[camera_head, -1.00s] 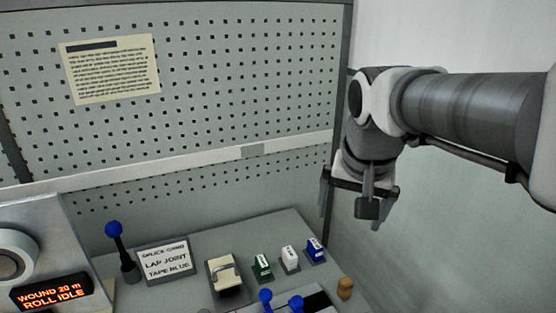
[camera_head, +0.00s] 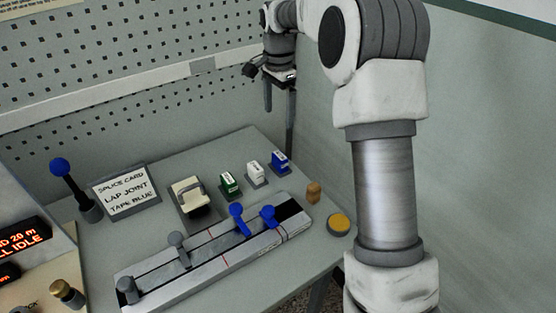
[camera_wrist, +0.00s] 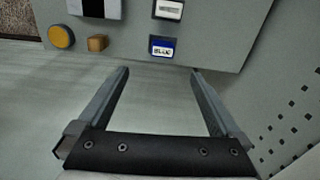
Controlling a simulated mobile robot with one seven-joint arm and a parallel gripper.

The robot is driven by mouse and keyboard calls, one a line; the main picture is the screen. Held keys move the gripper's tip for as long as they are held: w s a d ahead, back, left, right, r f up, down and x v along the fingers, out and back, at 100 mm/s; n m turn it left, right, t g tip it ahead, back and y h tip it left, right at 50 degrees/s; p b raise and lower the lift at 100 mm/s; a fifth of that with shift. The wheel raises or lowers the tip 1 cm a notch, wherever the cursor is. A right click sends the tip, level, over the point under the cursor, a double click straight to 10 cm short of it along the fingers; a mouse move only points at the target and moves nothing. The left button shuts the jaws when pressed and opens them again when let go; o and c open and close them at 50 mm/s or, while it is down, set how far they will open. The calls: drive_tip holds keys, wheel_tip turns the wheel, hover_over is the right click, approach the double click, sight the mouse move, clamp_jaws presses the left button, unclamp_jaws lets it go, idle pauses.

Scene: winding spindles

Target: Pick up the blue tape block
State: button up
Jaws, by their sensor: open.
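The blue tape block (camera_head: 280,162) stands at the right end of a row of three tape blocks near the table's far right edge. In the wrist view it shows as a blue block with a white label reading BLUE (camera_wrist: 162,47), ahead of the fingers and slightly right of their middle. My gripper (camera_head: 279,98) is above the table's far edge, apart from the block. In the wrist view its two fingers (camera_wrist: 158,72) are spread wide with nothing between them.
The white tape block (camera_head: 256,173) and green tape block (camera_head: 229,184) stand left of the blue one. A splice fixture with blue knobs (camera_head: 215,250), a wooden peg (camera_head: 313,192) and a yellow button (camera_head: 339,223) are nearer. The pegboard (camera_head: 130,110) rises behind the table.

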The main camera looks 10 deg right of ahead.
sight(280, 155)
drive_tip(key=shift+m, duration=0.3)
drive_tip(key=f, duration=0.4)
drive_tip(key=f+b, duration=0.1)
drive_tip(key=f, duration=0.4)
drive_tip(key=w+f, duration=0.1)
drive_tip(key=f, duration=0.3)
drive_tip(key=shift+f, duration=0.15)
drive_tip(key=shift+w+d+f+b, duration=0.1)
drive_tip(key=shift+d+f+b, duration=0.1)
drive_tip(key=shift+f, duration=1.25)
drive_tip(key=shift+w+d+f+b, duration=0.1)
drive_tip(key=shift+d+f+b, duration=0.1)
drive_tip(key=shift+f, duration=1.2)
drive_tip(key=c, duration=1.5)
drive_tip(key=shift+r, duration=0.15)
